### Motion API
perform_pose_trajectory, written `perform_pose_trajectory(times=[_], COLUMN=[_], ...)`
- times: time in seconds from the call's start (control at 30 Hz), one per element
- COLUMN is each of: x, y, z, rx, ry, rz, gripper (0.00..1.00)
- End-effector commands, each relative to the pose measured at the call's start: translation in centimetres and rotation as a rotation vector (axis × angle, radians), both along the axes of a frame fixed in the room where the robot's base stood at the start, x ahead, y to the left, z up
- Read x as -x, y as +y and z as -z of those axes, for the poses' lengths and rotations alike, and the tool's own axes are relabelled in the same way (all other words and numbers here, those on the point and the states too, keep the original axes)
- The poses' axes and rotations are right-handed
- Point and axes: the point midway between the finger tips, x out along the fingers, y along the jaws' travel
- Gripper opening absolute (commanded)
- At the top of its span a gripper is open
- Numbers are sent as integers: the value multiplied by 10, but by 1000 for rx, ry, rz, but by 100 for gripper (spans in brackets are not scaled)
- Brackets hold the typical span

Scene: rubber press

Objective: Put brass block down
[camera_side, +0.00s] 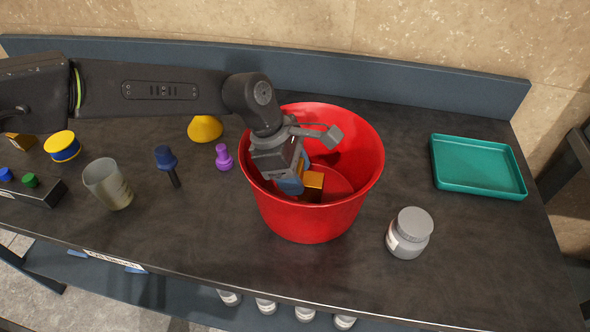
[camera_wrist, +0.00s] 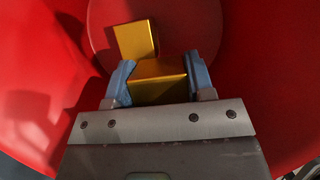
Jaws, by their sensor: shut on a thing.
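My gripper (camera_wrist: 160,78) is inside the red bucket (camera_side: 372,150), pointing down. In the wrist view its blue fingers are closed on both sides of a brass block (camera_wrist: 158,90). A second brass block (camera_wrist: 135,40) lies turned at an angle on the round bucket floor (camera_wrist: 205,25), just beyond the held one. In the side view a brass block (camera_side: 313,184) shows beside my blue fingertips; which of the two it is, I cannot tell. Whether the held block touches the floor is hidden.
A grey-lidded jar (camera_side: 409,233) stands right of the bucket, with an empty teal tray (camera_side: 478,167) farther right. The front bench is clear.

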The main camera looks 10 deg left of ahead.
Motion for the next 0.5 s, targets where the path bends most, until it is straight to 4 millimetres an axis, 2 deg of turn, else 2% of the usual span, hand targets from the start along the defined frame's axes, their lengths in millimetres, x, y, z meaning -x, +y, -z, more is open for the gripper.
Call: perform_pose_trajectory(times=[0.4, 0.43, 0.5], x=[-1, 0, 0], y=[0, 0, 0], z=[8, 9, 9], rx=[3, 1, 0], ry=[-2, 0, 0], rz=[-1, 0, 0], gripper=[10, 52, 58])
